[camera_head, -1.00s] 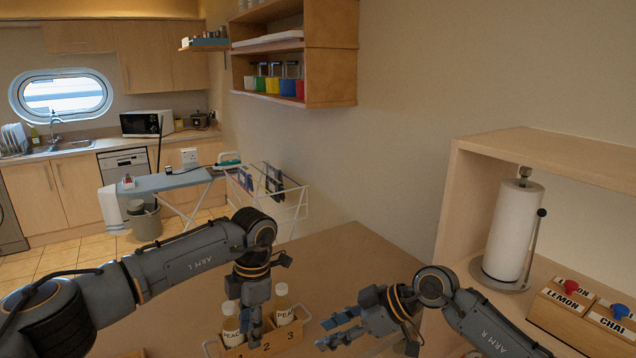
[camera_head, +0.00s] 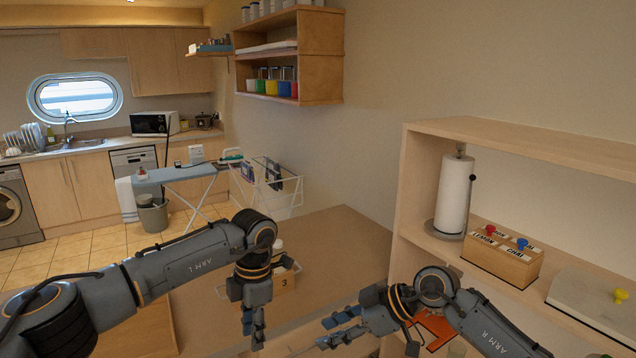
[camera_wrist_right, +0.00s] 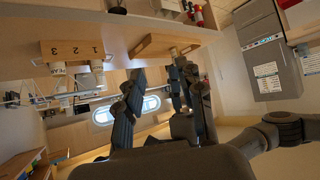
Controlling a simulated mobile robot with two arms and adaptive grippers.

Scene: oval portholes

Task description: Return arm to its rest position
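My left arm comes in from the left in the head view. Its gripper (camera_head: 253,335) points down, with its fingers seen edge-on, so its opening is unclear. It looks empty and hangs in front of a wooden caddy (camera_head: 284,284), hiding much of it. My right gripper (camera_head: 326,330) points left, its two fingers apart with nothing between them. In the right wrist view the right gripper (camera_wrist_right: 155,85) also shows spread, empty fingers. That view is upside down and shows the caddy (camera_wrist_right: 72,48), numbered 1, 2, 3, with pale bottles (camera_wrist_right: 60,78) in it.
The wooden counter (camera_head: 340,240) lies beyond the grippers. An orange item (camera_head: 437,326) lies low behind my right arm.

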